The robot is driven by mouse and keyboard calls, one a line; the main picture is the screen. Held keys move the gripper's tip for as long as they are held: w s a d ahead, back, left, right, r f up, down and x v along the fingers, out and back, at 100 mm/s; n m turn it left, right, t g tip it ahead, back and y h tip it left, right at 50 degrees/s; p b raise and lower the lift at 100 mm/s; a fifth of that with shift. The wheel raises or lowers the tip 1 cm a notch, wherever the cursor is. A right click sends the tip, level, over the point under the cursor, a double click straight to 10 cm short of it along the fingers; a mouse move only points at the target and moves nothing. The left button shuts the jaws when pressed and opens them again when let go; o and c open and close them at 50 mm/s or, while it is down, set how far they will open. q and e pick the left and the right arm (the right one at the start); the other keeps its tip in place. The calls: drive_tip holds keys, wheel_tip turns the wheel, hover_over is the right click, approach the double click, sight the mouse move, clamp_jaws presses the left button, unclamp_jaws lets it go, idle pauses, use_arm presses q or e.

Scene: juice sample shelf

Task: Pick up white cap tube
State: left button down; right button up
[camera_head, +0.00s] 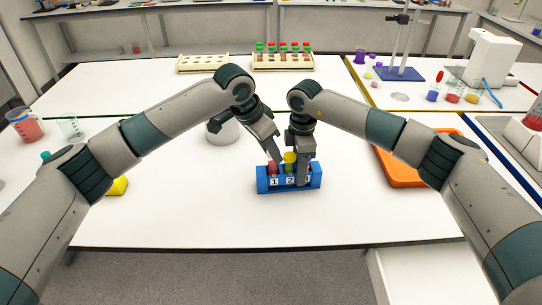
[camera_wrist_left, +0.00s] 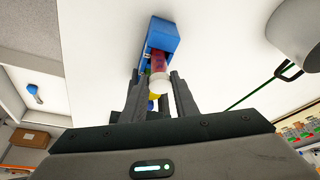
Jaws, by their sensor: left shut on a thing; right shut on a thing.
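The white cap tube (camera_wrist_left: 158,84) has a white cap and a red body, and shows between my left fingers in the left wrist view. Its body reaches toward the blue rack (camera_wrist_left: 171,40). In the head view the blue rack (camera_head: 262,186) has numbered slots, with red (camera_head: 272,168) at slot 1 and a yellow-topped tube (camera_head: 290,160) at slot 2. My left gripper (camera_head: 275,151) is above slot 1, shut on the white cap tube; its finger hides the cap. My right gripper (camera_head: 303,176) is shut on the rack at slot 3, covering part of its front.
An orange tray (camera_head: 398,172) lies right of the rack, partly behind my right arm. A yellow block (camera_head: 118,186) and beakers (camera_head: 70,126) are at the left. Two tube racks (camera_head: 284,62) stand at the back. The table in front of the blue rack is clear.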

use_arm(q)
wheel_tip(320, 180, up, 16)
idle(0.4)
idle(0.3)
use_arm(e)
drive_tip(key=o, duration=1.2)
drive_tip(key=shift+o, duration=0.2)
drive_tip(key=shift+r, duration=0.2)
wheel_tip(320, 180, up, 12)
drive_tip(key=shift+f, duration=0.15)
